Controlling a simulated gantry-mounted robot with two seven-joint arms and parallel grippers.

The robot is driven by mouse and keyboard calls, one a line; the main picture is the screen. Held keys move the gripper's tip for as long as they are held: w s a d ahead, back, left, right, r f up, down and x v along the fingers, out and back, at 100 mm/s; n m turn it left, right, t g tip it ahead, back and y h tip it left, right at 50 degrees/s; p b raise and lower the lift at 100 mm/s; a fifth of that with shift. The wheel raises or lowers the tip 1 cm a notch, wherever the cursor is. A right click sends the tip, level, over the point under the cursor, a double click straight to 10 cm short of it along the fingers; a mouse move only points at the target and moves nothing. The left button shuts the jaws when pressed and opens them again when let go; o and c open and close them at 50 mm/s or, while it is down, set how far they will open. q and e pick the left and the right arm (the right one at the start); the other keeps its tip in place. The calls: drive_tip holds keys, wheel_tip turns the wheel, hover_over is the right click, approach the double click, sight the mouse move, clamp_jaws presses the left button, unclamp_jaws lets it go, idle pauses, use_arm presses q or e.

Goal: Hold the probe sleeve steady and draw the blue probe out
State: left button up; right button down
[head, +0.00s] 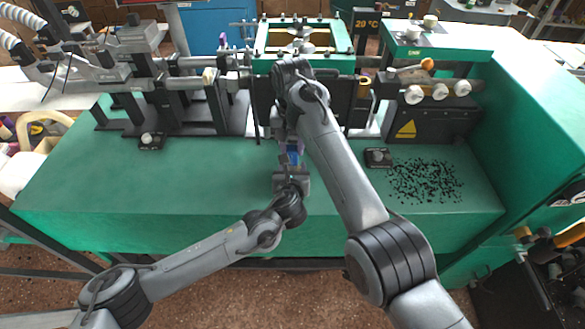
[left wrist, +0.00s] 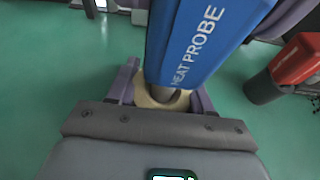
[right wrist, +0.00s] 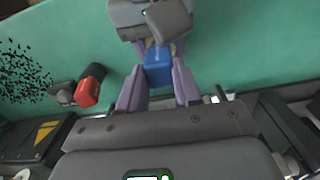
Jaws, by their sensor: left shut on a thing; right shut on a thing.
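The blue probe (left wrist: 200,40), lettered "HEAT PROBE", stands over the green bench. My left gripper (head: 291,168) has its purple fingers on either side of the beige probe sleeve (left wrist: 146,98). A short grey shaft shows between the blue body and the sleeve's opening; how deep it sits in the sleeve is hidden. My right gripper (right wrist: 158,82) is shut on the blue probe, which shows between its purple fingers in the right wrist view (right wrist: 158,66). In the head view the blue probe (head: 294,157) is small and partly covered by my right arm.
A red-and-black capped piece (right wrist: 88,92) stands beside the probe on the bench (head: 210,185). Black granules (head: 425,181) lie spread at the right. The dark machine with its warning triangle (head: 406,129) lines the back.

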drive_tip(key=shift+r, duration=0.7)
drive_tip(key=shift+r, duration=0.35)
drive_tip(key=shift+r, duration=0.45)
drive_tip(key=shift+r, duration=0.2)
drive_tip(key=shift+r, duration=1.4)
use_arm(q)
drive_tip(key=o, duration=1.4)
drive_tip(key=shift+c, duration=0.2)
